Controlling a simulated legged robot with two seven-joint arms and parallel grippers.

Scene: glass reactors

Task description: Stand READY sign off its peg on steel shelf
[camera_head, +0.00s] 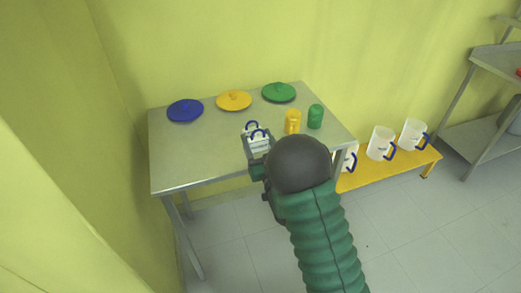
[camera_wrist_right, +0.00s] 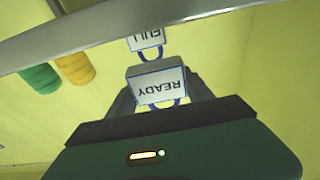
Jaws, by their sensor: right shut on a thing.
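The READY sign (camera_wrist_right: 157,87) is a small white block with a blue border and a blue loop. It appears upside down in the wrist view, between the fingers of my right gripper (camera_wrist_right: 158,100), which is shut on it. In the head view the right gripper (camera_head: 258,150) is over the front part of the steel table, and the sign (camera_head: 259,142) shows at its tips. A second white sign reading FULL (camera_wrist_right: 146,40), also with a blue loop, is just beyond it. Pegs cannot be made out. My left gripper is not in view.
The steel table (camera_head: 185,160) holds blue (camera_head: 185,110), yellow (camera_head: 234,100) and green (camera_head: 279,92) lids, plus yellow (camera_head: 292,122) and green (camera_head: 315,116) cylinders close to the right gripper. Jugs (camera_head: 381,143) stand on a yellow bench (camera_head: 400,165). A steel shelf unit (camera_head: 495,62) is far right.

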